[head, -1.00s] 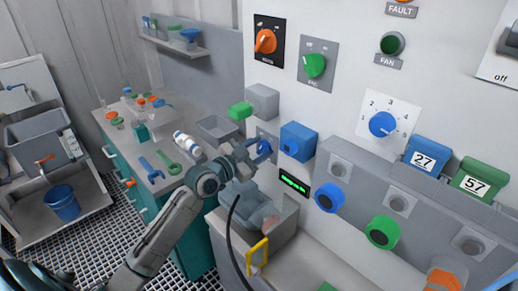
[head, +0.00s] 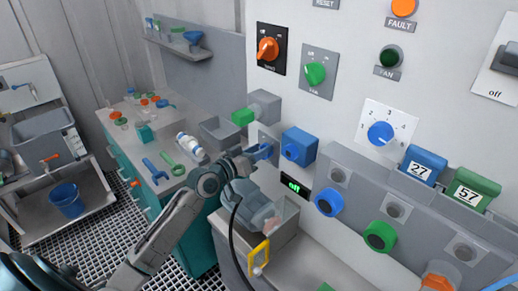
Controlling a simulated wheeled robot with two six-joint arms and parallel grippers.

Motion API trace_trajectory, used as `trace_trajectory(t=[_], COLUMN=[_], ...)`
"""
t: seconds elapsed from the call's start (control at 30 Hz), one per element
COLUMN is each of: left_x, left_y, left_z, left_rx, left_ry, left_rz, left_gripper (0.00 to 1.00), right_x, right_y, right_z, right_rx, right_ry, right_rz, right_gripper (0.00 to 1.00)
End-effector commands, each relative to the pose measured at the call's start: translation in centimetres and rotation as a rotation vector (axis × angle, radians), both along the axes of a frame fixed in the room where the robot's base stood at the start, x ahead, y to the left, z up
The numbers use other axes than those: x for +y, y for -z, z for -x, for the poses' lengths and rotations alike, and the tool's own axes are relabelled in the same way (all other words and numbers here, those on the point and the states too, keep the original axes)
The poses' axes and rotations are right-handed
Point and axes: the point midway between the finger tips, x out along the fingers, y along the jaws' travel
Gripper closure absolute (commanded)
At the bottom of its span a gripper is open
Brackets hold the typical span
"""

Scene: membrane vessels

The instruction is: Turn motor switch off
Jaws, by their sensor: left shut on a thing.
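An orange rotary knob (head: 268,49) sits on a black plate high on the panel. A green knob (head: 315,73) sits on a grey plate to its right. The small lettering on both plates is too small to read surely, so I cannot tell which control is the motor switch. My left gripper (head: 257,152) is below both knobs, apart from them, and shut on a small blue part (head: 264,151) beside a grey plate. The fingers partly hide this part. My right gripper is out of view.
A blue box (head: 299,146) and a green-ended grey box (head: 258,107) project from the panel near my left gripper. A blue knob (head: 380,134) and more buttons are further right.

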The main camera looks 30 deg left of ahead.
Motion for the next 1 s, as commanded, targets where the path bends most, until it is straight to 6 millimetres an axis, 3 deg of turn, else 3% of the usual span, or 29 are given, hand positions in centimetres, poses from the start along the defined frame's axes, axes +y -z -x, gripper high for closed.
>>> trace_trajectory(t=[0.3,0.8,0.83,0.93,1.0], left_x=[0.14,0.14,0.14,0.14,0.13], left_y=[0.09,0.15,0.15,0.15,0.14], left_z=[-0.05,-0.04,-0.04,-0.04,-0.05], left_rx=[0.037,0.043,0.043,0.043,0.042], left_ry=[-0.001,0.000,0.000,0.000,0.000], left_rz=[0.105,0.123,0.123,0.123,0.122], left_gripper=[0.82,0.82,0.57,0.38,0.38], right_x=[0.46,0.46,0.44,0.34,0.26], right_y=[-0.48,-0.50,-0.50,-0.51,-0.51], right_z=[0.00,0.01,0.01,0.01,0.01], right_rx=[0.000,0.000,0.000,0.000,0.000], right_ry=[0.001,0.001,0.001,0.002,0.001], right_rz=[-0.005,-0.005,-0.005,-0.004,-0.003], right_gripper=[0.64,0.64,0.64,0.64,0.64])
